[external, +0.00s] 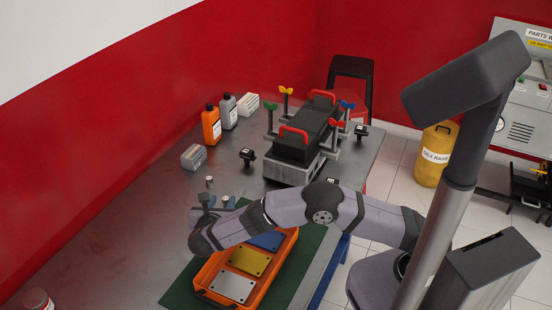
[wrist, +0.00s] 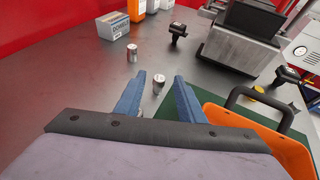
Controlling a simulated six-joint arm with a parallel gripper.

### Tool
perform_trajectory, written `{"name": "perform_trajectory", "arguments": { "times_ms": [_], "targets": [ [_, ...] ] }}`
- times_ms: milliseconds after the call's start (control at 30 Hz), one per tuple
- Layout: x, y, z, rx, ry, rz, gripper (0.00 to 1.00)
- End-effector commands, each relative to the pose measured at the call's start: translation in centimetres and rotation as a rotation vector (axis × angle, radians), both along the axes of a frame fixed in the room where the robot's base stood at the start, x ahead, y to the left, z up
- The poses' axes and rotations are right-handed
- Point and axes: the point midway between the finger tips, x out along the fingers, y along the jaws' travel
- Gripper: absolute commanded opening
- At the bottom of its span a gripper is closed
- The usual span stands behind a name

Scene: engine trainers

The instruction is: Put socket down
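Two small metallic sockets stand on the grey table. One socket (wrist: 158,84) shows between the tips of my gripper in the wrist view, with a gap on each side and no finger touching it. The other socket (wrist: 132,53) stands upright farther off to the left; it also shows in the external view (external: 209,182). My gripper (wrist: 159,76) has its two blue fingers spread apart and is empty. In the external view my gripper (external: 215,202) is low over the table, left of the orange tray, and my arm partly hides the tray.
The orange tray (external: 205,271) with coloured plates lies on a green mat (external: 184,291), close to my right finger's side. The engine trainer (external: 290,172), black knobs, bottles and boxes stand behind. The left table is largely clear.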

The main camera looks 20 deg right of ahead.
Motion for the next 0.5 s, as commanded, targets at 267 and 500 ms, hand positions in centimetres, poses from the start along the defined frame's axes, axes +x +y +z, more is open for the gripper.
{"name": "perform_trajectory", "arguments": {
  "times_ms": [267, 500],
  "targets": [
    [-4.2, 1.8, 1.8, 0.000, -0.001, 0.002, 0.36],
    [-5.9, 2.5, 2.6, 0.001, 0.000, 0.000, 0.36]
  ]
}}
